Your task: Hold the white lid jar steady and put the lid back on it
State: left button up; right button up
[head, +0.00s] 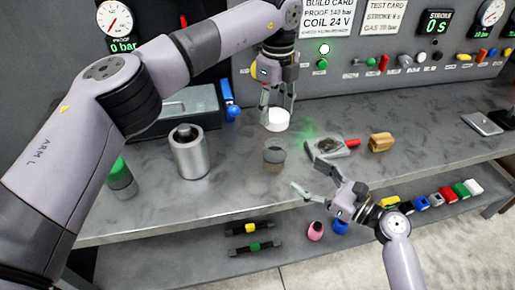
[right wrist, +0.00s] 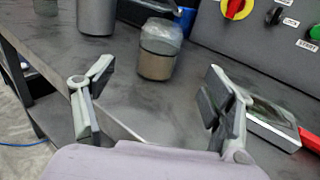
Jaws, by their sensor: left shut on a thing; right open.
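The white lid (head: 277,120) is in my left gripper (head: 277,103), which is shut on it. The lid is behind the jar in the head view, and its height above the table is hard to tell. The jar (head: 274,155) stands upright and uncovered on the table, with a clear upper part and a brown lower part. It also shows in the right wrist view (right wrist: 159,52). My right gripper (head: 317,180) is open and empty, to the right and front of the jar near the table's front edge. In its wrist view the jar stands beyond and between the spread fingers, apart from both.
A metal cylinder (head: 188,152) and a green-topped container (head: 120,178) stand left of the jar. A grey tray-like item with a red handle (head: 328,147) and a tan block (head: 381,142) lie right. The gauge panel (head: 390,50) stands behind. A lower shelf (head: 290,247) holds small parts.

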pick_arm(q)
jog(key=shift+w+a, duration=0.1)
jog(key=shift+a, duration=0.05)
pick_arm(e)
jog(key=shift+w+a, duration=0.15)
pick_arm(q)
jog(key=shift+s+d+r, duration=0.2)
jog(key=shift+s+d, duration=0.1)
jog(key=shift+d, duration=0.15)
pick_arm(e)
jog(key=shift+s+d+r, duration=0.1)
jog(key=shift+s+d, duration=0.15)
jog(key=shift+d, duration=0.1)
pick_arm(q)
jog(key=shift+w+a, duration=0.1)
jog(key=shift+a, duration=0.1)
pick_arm(e)
jog(key=x, duration=1.2)
jog(key=shift+w, duration=0.15)
jog(key=shift+c, duration=0.3)
jog(key=c, duration=1.7)
pick_arm(q)
send_over(274, 143)
jog(key=shift+f, duration=2.55)
pick_arm(e)
jog(key=shift+c, duration=0.2)
pick_arm(q)
jog(key=shift+f, duration=0.9)
